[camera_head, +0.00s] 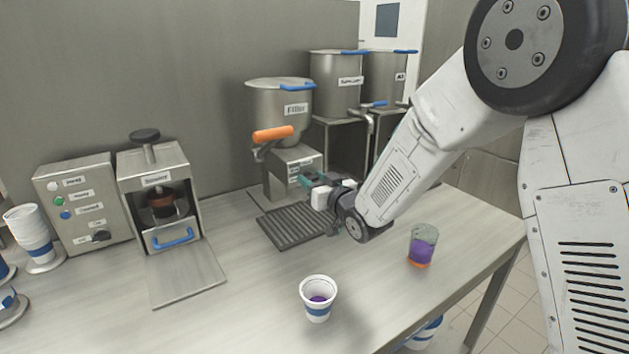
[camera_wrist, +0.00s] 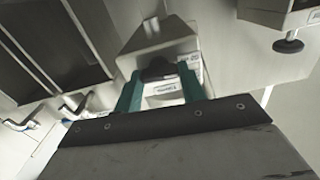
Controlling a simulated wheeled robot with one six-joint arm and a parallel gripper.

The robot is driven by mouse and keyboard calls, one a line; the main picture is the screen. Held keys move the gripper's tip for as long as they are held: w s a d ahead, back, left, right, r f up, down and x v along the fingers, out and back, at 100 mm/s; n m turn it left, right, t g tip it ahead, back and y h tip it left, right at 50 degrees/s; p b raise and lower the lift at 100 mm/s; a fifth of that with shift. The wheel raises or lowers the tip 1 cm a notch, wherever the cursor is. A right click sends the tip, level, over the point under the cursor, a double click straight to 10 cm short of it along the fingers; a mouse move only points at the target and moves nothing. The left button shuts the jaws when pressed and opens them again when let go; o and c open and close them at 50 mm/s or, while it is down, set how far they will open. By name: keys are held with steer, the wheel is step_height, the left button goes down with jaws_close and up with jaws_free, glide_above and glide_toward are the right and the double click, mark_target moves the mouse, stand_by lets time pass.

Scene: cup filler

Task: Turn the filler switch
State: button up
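The filler (camera_head: 282,108) is a steel pot labelled "Filler" with an orange handle (camera_head: 273,133), standing over a grey housing (camera_head: 292,158) with a label. My gripper (camera_head: 312,180) has teal fingers and reaches to the front of this housing from the right. In the wrist view my gripper (camera_wrist: 160,85) has its two fingers apart, one on each side of a dark knob (camera_wrist: 158,70) on the housing, which looks like the filler switch. The knob about fills the gap, and I cannot tell whether the fingers press on it. In the head view my gripper hides the switch.
A drip grate (camera_head: 290,228) lies below the filler. A paper cup (camera_head: 318,298) with purple contents and a clear cup (camera_head: 422,245) stand on the counter. A sealer-like machine (camera_head: 160,195) and a control box (camera_head: 85,205) stand left. More steel pots (camera_head: 337,85) stand behind.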

steer(key=shift+m, duration=0.3)
steer(key=m, duration=0.3)
steer(key=shift+w+d+m, duration=0.1)
steer(key=shift+m, duration=2.2)
steer(key=o, duration=1)
steer(key=shift+d, duration=0.1)
steer(key=v, duration=0.7)
steer(key=shift+s+d, duration=0.15)
steer(key=shift+s, duration=0.2)
